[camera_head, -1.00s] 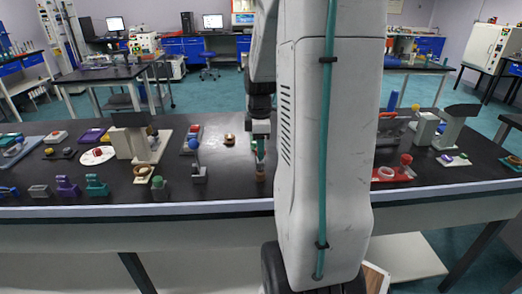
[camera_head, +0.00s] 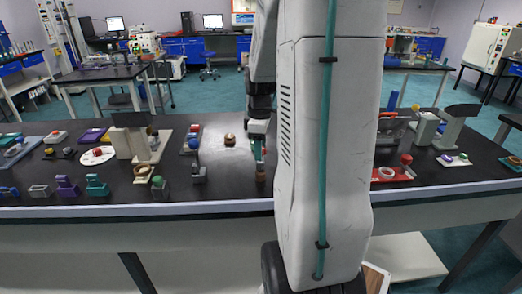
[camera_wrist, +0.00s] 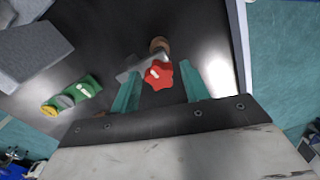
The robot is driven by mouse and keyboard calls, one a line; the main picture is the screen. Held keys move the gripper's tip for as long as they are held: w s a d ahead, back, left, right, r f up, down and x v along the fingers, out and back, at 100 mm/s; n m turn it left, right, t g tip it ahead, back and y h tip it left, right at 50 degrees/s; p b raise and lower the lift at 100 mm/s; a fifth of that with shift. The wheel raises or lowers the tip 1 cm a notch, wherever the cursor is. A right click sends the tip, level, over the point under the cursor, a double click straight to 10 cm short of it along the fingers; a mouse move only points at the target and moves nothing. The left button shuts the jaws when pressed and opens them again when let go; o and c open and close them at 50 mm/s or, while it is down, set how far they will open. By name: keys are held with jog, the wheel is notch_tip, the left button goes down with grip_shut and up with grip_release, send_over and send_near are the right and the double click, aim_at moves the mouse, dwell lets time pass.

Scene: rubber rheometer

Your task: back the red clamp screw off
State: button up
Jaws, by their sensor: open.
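The red clamp screw (camera_wrist: 158,75) shows in the wrist view as a star-shaped knob. It lies between the two teal fingers of my gripper (camera_wrist: 159,71), with a gap visible on both sides. The gripper is open. A grey metal piece (camera_wrist: 130,69) sits beside the knob, and a copper-brown round part (camera_wrist: 160,45) is just beyond it. In the head view my gripper (camera_head: 258,152) points down over the bench, above a small brown part (camera_head: 261,176). The screw is too small there to make out clearly.
In the wrist view a green and grey piece (camera_wrist: 72,95) lies left of the gripper, with large grey blocks (camera_wrist: 33,50) beyond. A red tray (camera_head: 391,174) is at right.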

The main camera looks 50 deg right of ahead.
jog(key=m, duration=0.4)
jog(key=shift+m, duration=0.3)
jog(key=m, duration=1)
jog(key=c, duration=0.8)
jog(key=n, duration=0.4)
jog(key=shift+c, duration=0.2)
jog(key=shift+n, duration=0.5)
jog(key=n, duration=0.3)
jog(key=shift+n, duration=0.4)
